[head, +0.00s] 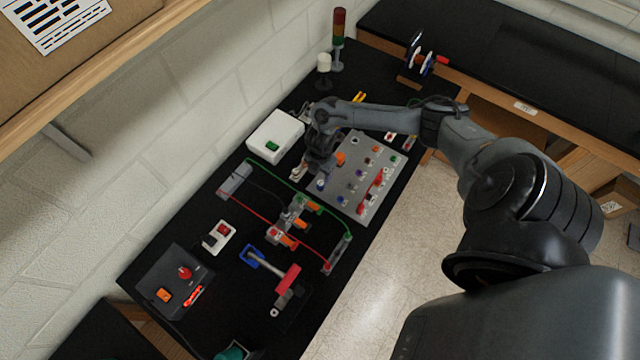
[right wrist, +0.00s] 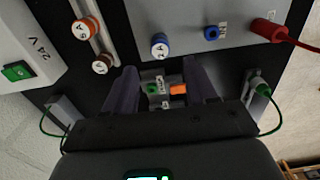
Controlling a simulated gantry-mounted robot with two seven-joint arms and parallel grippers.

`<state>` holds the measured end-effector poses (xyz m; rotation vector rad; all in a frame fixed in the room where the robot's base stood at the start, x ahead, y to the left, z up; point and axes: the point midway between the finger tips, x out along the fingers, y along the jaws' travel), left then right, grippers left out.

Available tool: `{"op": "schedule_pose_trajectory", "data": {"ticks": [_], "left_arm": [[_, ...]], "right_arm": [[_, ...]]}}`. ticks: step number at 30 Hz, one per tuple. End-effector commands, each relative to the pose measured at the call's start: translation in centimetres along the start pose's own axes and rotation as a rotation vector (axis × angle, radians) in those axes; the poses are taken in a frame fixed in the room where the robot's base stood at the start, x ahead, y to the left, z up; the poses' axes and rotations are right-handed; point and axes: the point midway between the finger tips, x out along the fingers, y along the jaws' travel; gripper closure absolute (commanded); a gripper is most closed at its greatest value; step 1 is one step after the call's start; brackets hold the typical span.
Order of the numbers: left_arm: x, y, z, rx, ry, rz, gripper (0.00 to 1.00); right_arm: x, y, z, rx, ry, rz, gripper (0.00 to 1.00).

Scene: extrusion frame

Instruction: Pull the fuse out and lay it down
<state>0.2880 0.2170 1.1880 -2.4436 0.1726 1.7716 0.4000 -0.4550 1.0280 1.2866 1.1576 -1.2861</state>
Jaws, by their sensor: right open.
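My right gripper (head: 310,172) is above the left edge of the grey panel (head: 366,192). In the right wrist view its two fingers (right wrist: 162,72) are spread with nothing held between them. Between the fingers, beyond them, a small grey block with a green spot and an orange piece (right wrist: 178,88) shows. Round pieces marked with amps stand nearby: an orange one (right wrist: 85,28), a brown one (right wrist: 102,65) and a blue one (right wrist: 160,45). I cannot tell which piece is the fuse meant. My left gripper is not in view.
A white box with a green switch (head: 275,137) stands beside the gripper. Green and red wires run around a block with orange pieces (head: 302,224). A red-handled switch (head: 288,278) and a dark control box (head: 172,280) are nearer.

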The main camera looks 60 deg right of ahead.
Motion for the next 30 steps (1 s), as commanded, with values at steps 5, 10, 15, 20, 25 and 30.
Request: {"op": "schedule_pose_trajectory", "data": {"ticks": [5, 10, 15, 20, 25, 30], "left_arm": [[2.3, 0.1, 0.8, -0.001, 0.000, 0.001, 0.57], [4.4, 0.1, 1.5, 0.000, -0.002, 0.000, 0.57], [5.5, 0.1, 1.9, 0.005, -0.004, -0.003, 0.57], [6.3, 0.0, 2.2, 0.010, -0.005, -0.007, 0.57], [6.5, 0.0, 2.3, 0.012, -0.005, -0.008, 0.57], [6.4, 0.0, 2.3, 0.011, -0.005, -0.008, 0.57]], "right_arm": [[2.5, 0.0, 0.0, 0.000, 0.000, -0.001, 0.44], [4.6, 0.0, 0.0, 0.000, 0.000, -0.001, 0.44], [6.4, 0.0, 0.0, 0.001, -0.001, 0.000, 0.44], [7.5, 0.0, 0.0, 0.000, 0.000, 0.000, 0.44], [7.8, 0.0, 0.0, 0.000, 0.000, 0.000, 0.44], [7.8, 0.0, 0.0, 0.000, 0.000, 0.000, 0.44]]}}
